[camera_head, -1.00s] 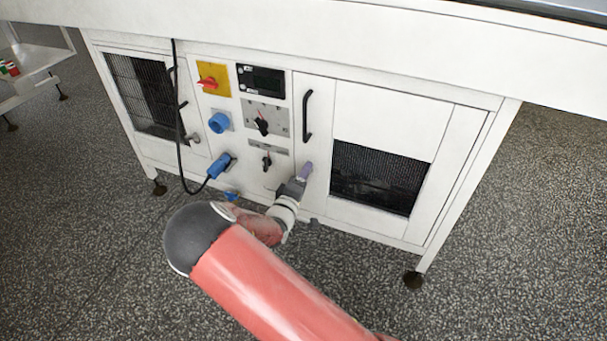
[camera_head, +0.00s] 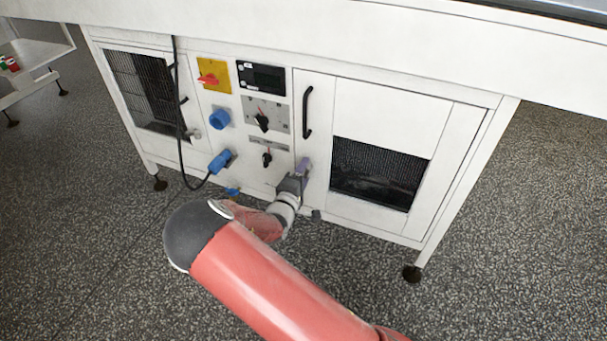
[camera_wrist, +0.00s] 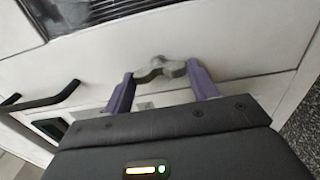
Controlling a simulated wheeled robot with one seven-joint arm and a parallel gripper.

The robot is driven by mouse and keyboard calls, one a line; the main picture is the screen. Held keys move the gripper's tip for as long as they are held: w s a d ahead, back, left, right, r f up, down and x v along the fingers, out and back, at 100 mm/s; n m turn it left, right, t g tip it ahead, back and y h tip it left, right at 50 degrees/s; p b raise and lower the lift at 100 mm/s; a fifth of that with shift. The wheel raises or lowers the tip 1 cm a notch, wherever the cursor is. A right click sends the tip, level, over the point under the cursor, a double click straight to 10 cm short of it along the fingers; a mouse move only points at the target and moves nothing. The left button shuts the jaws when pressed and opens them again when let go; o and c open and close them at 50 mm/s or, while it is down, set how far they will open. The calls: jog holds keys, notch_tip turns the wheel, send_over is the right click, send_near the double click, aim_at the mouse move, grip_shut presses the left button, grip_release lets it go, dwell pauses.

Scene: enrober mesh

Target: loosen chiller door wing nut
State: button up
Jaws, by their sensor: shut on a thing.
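The wing nut (camera_wrist: 159,69) is a dull metal piece on the white door, seen in the wrist view. The two purple fingers of my gripper (camera_wrist: 160,88) stand on either side of it, shut on its wings. In the head view my gripper (camera_head: 302,168) is at the lower left edge of the right door (camera_head: 375,216), below the black handle (camera_head: 307,112). The wing nut is hidden there by the gripper. The door lies flush in its frame.
Left of the door is a panel with a red switch (camera_head: 208,79), black knobs (camera_head: 262,122) and blue plugs (camera_head: 220,161). A black cable (camera_head: 178,120) hangs there. Another wing nut (camera_head: 195,134) shows by the left door. Open floor lies in front.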

jog(key=o, duration=1)
jog(key=v, duration=0.8)
jog(key=shift+w, duration=0.1)
